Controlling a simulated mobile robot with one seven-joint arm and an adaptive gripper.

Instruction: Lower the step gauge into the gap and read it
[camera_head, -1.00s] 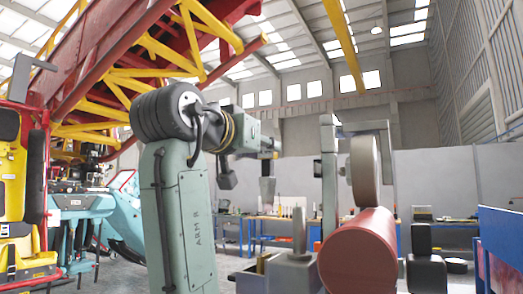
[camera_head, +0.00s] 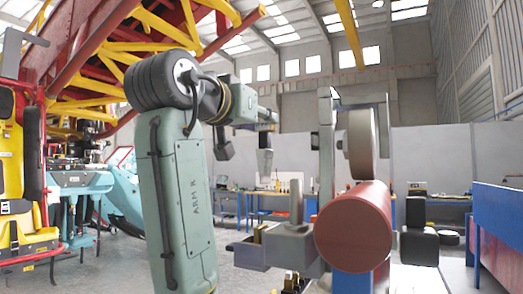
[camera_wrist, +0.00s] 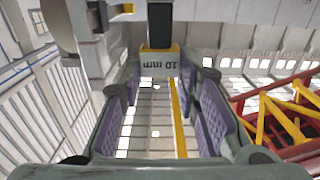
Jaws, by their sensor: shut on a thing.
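My gripper (camera_wrist: 160,80) is shut on the step gauge, its purple-padded fingers on either side of it in the wrist view. In the head view my gripper (camera_head: 265,140) is small, in the air left of the grey post, and the gauge's outline is hard to make out. A grey wheel (camera_head: 361,146) sits just above the end of a thick red tube (camera_head: 354,228). From this angle I cannot tell how wide the gap between them is. The gauge is apart from both.
A grey upright post (camera_head: 327,150) stands left of the wheel. A grey block with a short upright peg (camera_head: 296,202) is left of the tube. Workbenches line the back wall. Open air surrounds my gripper.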

